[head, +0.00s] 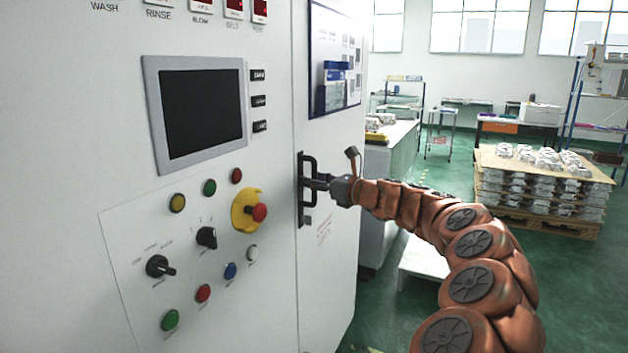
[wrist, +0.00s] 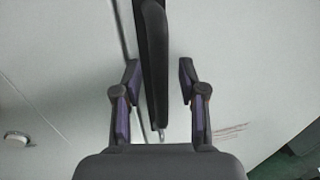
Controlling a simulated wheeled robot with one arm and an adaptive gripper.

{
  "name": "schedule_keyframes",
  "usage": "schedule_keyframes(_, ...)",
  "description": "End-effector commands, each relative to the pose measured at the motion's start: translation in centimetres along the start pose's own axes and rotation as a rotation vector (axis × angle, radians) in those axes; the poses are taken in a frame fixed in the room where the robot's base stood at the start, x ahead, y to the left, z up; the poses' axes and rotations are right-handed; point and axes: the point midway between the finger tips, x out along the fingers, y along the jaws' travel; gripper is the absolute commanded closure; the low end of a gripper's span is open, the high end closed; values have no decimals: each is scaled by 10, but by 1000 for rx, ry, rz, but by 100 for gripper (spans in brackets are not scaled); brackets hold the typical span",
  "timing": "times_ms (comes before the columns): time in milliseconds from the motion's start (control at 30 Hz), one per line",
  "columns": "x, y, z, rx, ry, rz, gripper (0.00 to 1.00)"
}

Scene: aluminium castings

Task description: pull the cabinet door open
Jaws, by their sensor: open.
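The cabinet door (head: 329,255) is the white panel with a framed picture window, right of the control panel; its seam to the cabinet looks closed. Its black bar handle (head: 303,187) stands upright at the door's left edge. My gripper (head: 312,184) is at the handle's middle, reaching in from the right. In the wrist view the handle (wrist: 153,65) runs between the two open fingers of my gripper (wrist: 160,85), with a gap visible on each side. The handle's lower end shows just above the gripper's palm.
The cabinet's control panel, with a dark screen (head: 203,112), buttons and a red emergency stop (head: 259,212), is left of the handle. A white counter (head: 392,180) stands behind the door. A pallet of castings (head: 540,190) is at the right.

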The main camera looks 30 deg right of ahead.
Motion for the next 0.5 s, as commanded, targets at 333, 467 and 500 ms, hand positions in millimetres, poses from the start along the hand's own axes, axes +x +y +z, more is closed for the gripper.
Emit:
schedule_keyframes(333, 0, 0, 0, -1, 0, -1, 78)
schedule_keyframes(467, 0, 0, 0, -1, 0, -1, 92)
schedule_keyframes(500, 0, 0, 0, -1, 0, -1, 96)
